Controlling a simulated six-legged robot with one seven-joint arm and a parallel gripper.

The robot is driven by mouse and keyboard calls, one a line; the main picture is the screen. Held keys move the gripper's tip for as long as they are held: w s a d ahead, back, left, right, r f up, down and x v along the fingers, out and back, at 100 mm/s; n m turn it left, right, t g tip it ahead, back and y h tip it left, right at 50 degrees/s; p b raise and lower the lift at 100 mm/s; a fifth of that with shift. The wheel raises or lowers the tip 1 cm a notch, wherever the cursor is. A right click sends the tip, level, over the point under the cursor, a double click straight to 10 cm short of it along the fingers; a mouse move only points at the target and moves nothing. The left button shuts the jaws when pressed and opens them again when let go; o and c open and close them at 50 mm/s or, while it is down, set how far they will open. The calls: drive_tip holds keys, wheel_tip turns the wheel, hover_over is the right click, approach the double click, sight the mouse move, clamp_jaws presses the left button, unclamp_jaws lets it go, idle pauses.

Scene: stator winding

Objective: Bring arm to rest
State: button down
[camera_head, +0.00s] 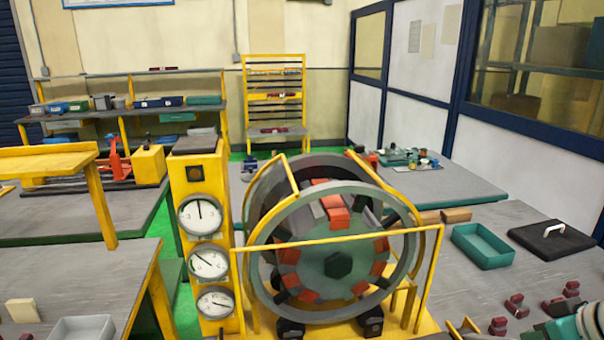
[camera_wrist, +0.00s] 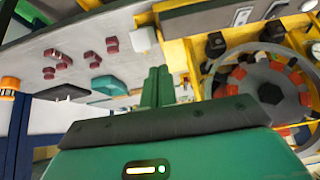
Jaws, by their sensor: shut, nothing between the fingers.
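My gripper (camera_wrist: 157,72) shows in the wrist view as two green fingers pressed together, with nothing between them. Its green body fills the lower middle of that view. The fingers point toward the grey worktable (camera_wrist: 35,60), which appears tilted, with the stator machine on the right. The fingers appear clear of these things, though the exact gap cannot be told. In the head view, a green and white part at the bottom right corner may belong to my arm; the fingers cannot be made out there.
The round stator machine (camera_head: 338,264) stands centrally behind a yellow rail, beside a yellow post with dials (camera_head: 208,264). The right table holds a teal tray (camera_head: 482,246), a black case (camera_head: 550,239) and several dark red parts (camera_head: 516,306). A green floor strip lies behind the post.

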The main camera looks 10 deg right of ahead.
drive_tip(key=w+a+g, duration=0.1)
drive_tip(key=a, duration=2.8)
drive_tip(key=shift+w+f, duration=0.25)
drive_tip(key=shift+f, duration=0.1)
